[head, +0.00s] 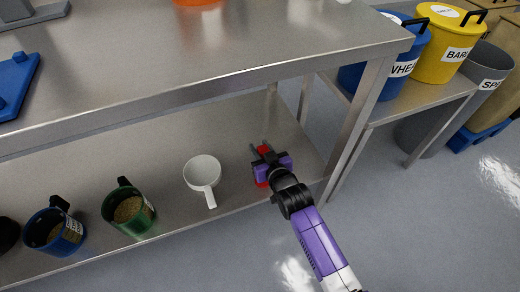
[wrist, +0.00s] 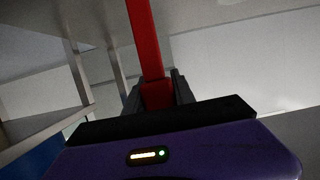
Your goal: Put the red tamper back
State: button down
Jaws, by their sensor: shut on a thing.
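The red tamper (wrist: 146,42) is held between the two fingers of my gripper (wrist: 157,88) in the wrist view, where its red bar runs upward out of the picture. In the head view, my gripper (head: 262,150) is over the right end of the lower steel shelf (head: 235,130), under the worktop. Small red parts of the tamper (head: 263,150) show there between and beside the fingers; the rest is hidden by my gripper. I cannot tell whether the tamper touches the shelf.
A green mug (head: 130,209) and a blue mug (head: 54,233) stand further left. A table leg (head: 350,125) is close on the right. The worktop (head: 200,50) hangs above the shelf.

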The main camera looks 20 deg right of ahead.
jog(key=shift+r, duration=0.2)
jog(key=shift+f, duration=0.15)
jog(key=c, duration=1)
grip_release()
jog(key=shift+f, duration=0.1)
jog(key=shift+c, duration=0.2)
jog(key=shift+s+r, duration=0.15)
jog(key=shift+r, duration=0.1)
jog(key=p+v, duration=0.3)
jog(key=v, duration=0.8)
jog(key=shift+s+p, duration=0.35)
jog(key=shift+r, duration=0.1)
